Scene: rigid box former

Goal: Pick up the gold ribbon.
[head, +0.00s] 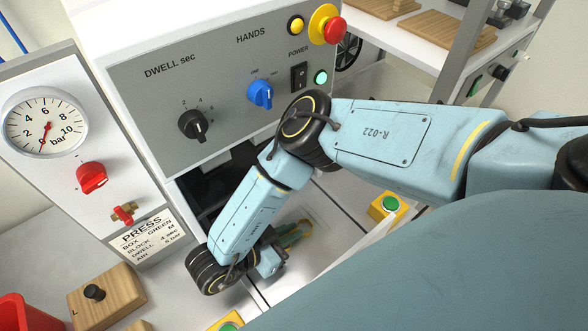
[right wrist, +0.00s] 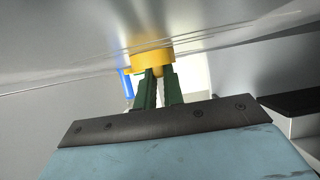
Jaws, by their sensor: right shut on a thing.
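My right gripper (head: 300,231) reaches down beneath the grey control panel, its green fingers low over a pale surface. In the right wrist view the two green fingers (right wrist: 158,88) are close together, shut on a yellow-gold thing, which I take for the gold ribbon (right wrist: 152,58). The ribbon lies at the fingertips, against or very near a glossy grey surface; I cannot tell whether it touches. In the head view only a small bit of gold shows by the fingers, and its shape is unclear. My left gripper is not in view.
The control panel (head: 222,100) with knobs and buttons stands above the gripper. A press gauge panel (head: 60,160) is at left. A yellow box with a green button (head: 388,208) sits right of the gripper. A wooden block (head: 108,300) with a black knob is at lower left.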

